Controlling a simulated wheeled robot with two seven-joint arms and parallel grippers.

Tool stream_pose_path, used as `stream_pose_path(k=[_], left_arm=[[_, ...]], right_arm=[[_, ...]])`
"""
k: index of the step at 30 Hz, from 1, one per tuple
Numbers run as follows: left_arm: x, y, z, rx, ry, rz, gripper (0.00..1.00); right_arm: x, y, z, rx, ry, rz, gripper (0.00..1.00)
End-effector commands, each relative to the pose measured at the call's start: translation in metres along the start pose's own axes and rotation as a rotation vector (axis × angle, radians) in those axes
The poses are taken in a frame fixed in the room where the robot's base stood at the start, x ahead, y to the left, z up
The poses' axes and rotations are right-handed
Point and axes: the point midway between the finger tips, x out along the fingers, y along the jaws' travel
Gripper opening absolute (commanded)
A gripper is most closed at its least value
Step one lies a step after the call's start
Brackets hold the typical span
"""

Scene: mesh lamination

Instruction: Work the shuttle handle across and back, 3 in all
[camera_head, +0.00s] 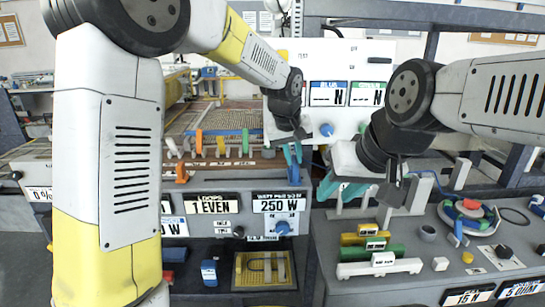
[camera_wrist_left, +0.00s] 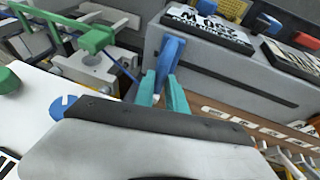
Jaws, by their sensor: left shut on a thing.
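A blue upright handle (camera_wrist_left: 172,54), which looks like the shuttle handle, stands at the edge of the grey housing in the left wrist view. My left gripper has teal fingers (camera_wrist_left: 164,92) on either side of its lower part and is shut on it.
Several coloured pegs, one orange (camera_head: 199,141), line the loom rail. The right bench (camera_head: 390,290) carries yellow, green and white bars (camera_head: 380,267), a grey cup (camera_head: 428,233) and a round coloured reel (camera_head: 470,212). A white board (camera_head: 345,60) stands behind the grippers.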

Motion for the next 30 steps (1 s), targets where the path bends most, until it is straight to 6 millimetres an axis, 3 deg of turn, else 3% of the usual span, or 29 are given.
stream_pose_path(k=[10, 11, 14, 23, 30], left_arm=[[0.000, 0.008, -0.001, 0.001, 0.006, 0.007, 0.00], [0.000, 0.008, 0.000, 0.001, 0.006, 0.008, 0.20], [0.000, 0.007, 0.000, 0.001, 0.005, 0.006, 0.38], [-0.001, 0.005, 0.000, 0.000, 0.003, 0.002, 0.38], [-0.031, 0.006, -0.001, 0.000, 0.006, 0.005, 0.38]], right_arm=[[0.000, 0.000, 0.000, 0.000, 0.000, 0.000, 0.36], [0.000, 0.000, 0.000, 0.000, 0.000, 0.000, 0.36], [0.000, 0.000, 0.000, 0.000, 0.000, 0.000, 0.36], [0.000, 0.000, 0.000, 0.000, 0.000, 0.000, 0.36], [0.000, 0.000, 0.000, 0.000, 0.000, 0.000, 0.36]])
